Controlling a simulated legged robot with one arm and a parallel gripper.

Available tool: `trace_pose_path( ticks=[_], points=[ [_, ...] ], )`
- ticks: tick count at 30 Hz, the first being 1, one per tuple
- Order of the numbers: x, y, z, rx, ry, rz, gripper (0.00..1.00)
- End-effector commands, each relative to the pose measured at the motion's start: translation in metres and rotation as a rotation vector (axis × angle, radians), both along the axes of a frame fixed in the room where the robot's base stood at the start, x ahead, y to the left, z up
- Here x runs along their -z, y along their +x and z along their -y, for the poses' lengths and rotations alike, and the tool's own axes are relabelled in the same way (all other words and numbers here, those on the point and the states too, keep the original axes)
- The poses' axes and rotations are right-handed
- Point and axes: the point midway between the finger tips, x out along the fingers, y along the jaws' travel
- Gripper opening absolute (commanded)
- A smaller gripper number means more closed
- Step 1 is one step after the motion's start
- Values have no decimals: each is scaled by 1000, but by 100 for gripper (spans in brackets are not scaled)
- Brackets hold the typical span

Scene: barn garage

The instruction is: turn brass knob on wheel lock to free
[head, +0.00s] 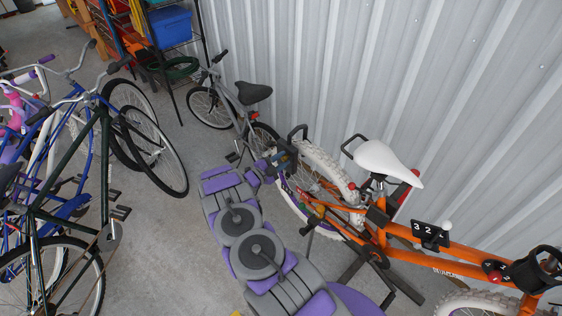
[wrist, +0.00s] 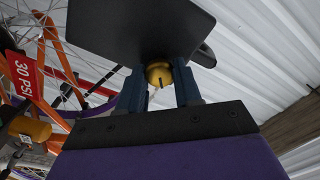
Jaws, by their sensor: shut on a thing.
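The brass knob (wrist: 159,74) sits under a dark plate of the wheel lock (wrist: 140,25) in the wrist view. A dark line on the knob points down in the picture. My gripper (wrist: 160,86) has one blue finger on each side of the knob and is shut on it. In the head view my gripper (head: 284,158) is at the rear wheel (head: 318,160) of the orange bicycle (head: 450,254). There it hides the knob, and a dark loop of the lock (head: 298,132) shows just above it.
A red "30 PSI" tag (wrist: 25,78) and a second brass-coloured cylinder (wrist: 30,128) are left of my gripper. A grey bicycle (head: 235,105) stands close behind, and the corrugated wall (head: 350,70) is beyond. Several bicycles stand left; bare floor (head: 165,225) lies between.

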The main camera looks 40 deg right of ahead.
Motion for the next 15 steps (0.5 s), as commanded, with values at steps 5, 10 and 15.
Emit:
trace_pose_path(
  ticks=[5,10,15],
  points=[
    [4,-1,-1,0,16,165,3],
    [5,-1,-1,1,30,322,3],
    [6,-1,-1,1,41,456,3]
  ],
)
